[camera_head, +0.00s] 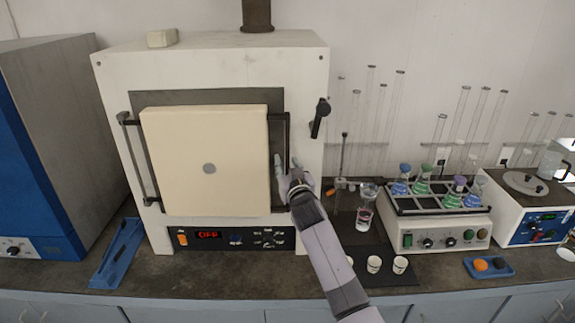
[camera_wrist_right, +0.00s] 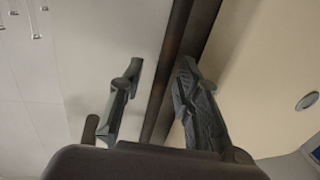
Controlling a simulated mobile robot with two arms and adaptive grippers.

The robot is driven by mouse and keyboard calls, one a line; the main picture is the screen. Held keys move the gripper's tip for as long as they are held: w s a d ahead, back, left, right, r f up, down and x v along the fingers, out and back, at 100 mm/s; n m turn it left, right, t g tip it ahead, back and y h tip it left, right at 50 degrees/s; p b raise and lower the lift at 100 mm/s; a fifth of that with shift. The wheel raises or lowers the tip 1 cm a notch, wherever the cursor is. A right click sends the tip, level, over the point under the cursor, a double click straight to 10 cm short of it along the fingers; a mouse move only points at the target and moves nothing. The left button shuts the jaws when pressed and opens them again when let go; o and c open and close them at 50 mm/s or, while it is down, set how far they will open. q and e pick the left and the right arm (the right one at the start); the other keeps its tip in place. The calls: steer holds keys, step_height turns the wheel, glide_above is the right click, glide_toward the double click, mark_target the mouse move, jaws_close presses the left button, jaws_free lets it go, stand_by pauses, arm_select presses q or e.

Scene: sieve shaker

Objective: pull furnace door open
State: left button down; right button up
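The furnace (camera_head: 210,70) is a large white box. Its thick cream door (camera_head: 205,185), with a grey round spot, covers the front opening; I cannot tell whether it stands slightly ajar. A dark vertical handle bar (camera_head: 288,130) runs along the door's right side. My right gripper (camera_head: 286,160) is at this bar. In the right wrist view the fingers (camera_wrist_right: 160,68) are apart, with the dark bar (camera_wrist_right: 180,45) running between them or just behind them, gaps showing beside it. The cream door (camera_wrist_right: 265,70) fills the right of that view. My left gripper is out of view.
A black latch lever (camera_head: 320,117) sits on the furnace's right front. A beaker (camera_head: 366,205), small white cups (camera_head: 374,264) and a flask shaker (camera_head: 435,228) stand to the right. A blue tray (camera_head: 118,252) lies at left, beside a blue-fronted cabinet (camera_head: 40,190).

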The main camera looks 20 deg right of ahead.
jaws_close()
stand_by(0.3)
stand_by(0.6)
